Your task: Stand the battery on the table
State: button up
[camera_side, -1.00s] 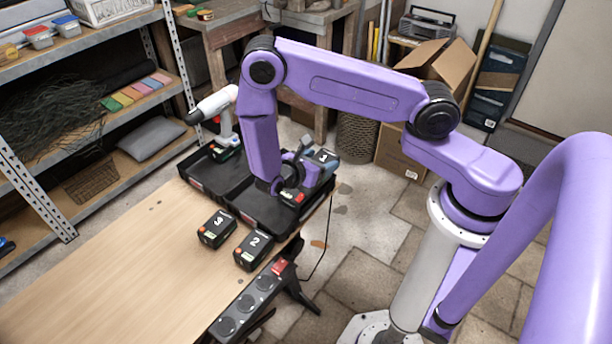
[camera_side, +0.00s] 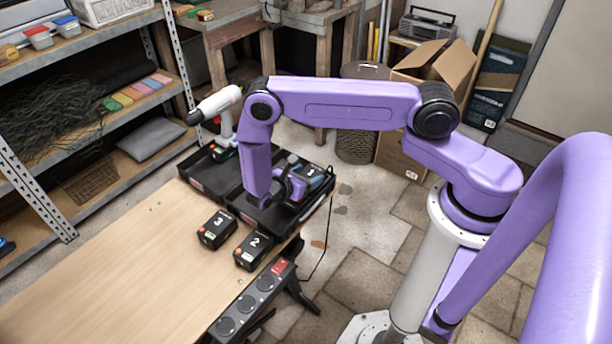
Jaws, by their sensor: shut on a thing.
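My gripper (camera_side: 289,188) is low over the right-hand black tray (camera_side: 268,222) at the far end of the table. It is shut on a dark blue-grey thing with a white mark (camera_side: 314,174), which looks like the battery. My gripper and the tray hide much of it; I cannot tell whether it touches the tray floor. Two black batteries stand on the wooden table (camera_side: 120,265) in front of the tray: one marked 3 (camera_side: 217,229) and one marked 2 (camera_side: 254,250). Both have red on them.
A white power tool (camera_side: 217,103) stands in the left-hand tray (camera_side: 195,180). A dark power strip (camera_side: 253,300) with a red switch runs along the table's right edge. Shelves (camera_side: 100,120) stand at left. The front left of the table is clear.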

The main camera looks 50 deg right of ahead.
jog(key=shift+f, duration=0.1)
jog(key=o, duration=1.4)
jog(key=v, duration=1.7)
jog(key=s+r+m+y, duration=0.1)
jog(key=s+r+y, duration=0.2)
jog(key=s+r, duration=0.2)
jog(key=s+d+r+m+y, duration=0.1)
jog(key=s+r+m+y, duration=0.1)
jog(key=s+r, duration=0.4)
jog(key=s+d+r+m+y, duration=0.1)
jog(key=s+r+y, duration=0.4)
jog(key=r, duration=0.5)
jog(key=shift+s+d, duration=0.2)
jog(key=shift+s, duration=0.3)
jog(key=s+d+y, duration=0.1)
jog(key=s, duration=0.1)
jog(key=s+d+r+m+y, duration=0.1)
jog(key=s, duration=0.2)
jog(key=s+d+r+y, duration=0.1)
jog(key=s, duration=0.1)
jog(key=shift+s+d+r+y, duration=0.15)
jog(key=shift+s+r+y, duration=0.05)
jog(key=shift+s+y, duration=0.15)
jog(key=shift+c, duration=0.2)
jog(key=shift+s+d, duration=0.1)
jog(key=shift+s, duration=0.15)
jog(key=shift+c, duration=1.3)
